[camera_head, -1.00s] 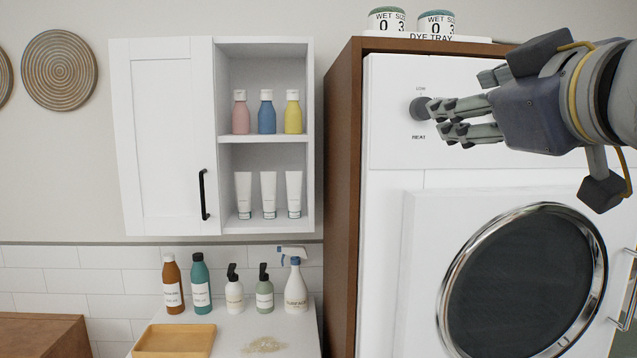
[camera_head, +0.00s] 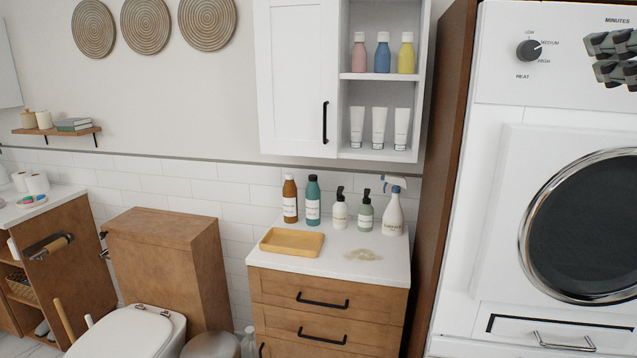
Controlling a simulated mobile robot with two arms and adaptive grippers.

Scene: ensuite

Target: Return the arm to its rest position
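My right gripper (camera_head: 616,58) shows at the right edge of the head view, in front of the dryer's upper panel under the word MINUTES. Only its dark fingertips are in view; the rest of the hand and the arm are outside the picture. Nothing shows held between the fingertips, but I cannot tell whether they are open or shut. The fingertips are to the right of the black heat knob (camera_head: 529,50) and apart from it. The knob's white mark points up and right, toward MEDIUM. My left gripper is not in view.
The white dryer (camera_head: 490,250) with its round dark door (camera_head: 585,228) stands at the right. A white wall cabinet (camera_head: 293,75) hangs above a counter (camera_head: 385,268) with several bottles, a yellow tray (camera_head: 291,242) and a pale spill (camera_head: 363,254). A toilet (camera_head: 125,335) is at lower left.

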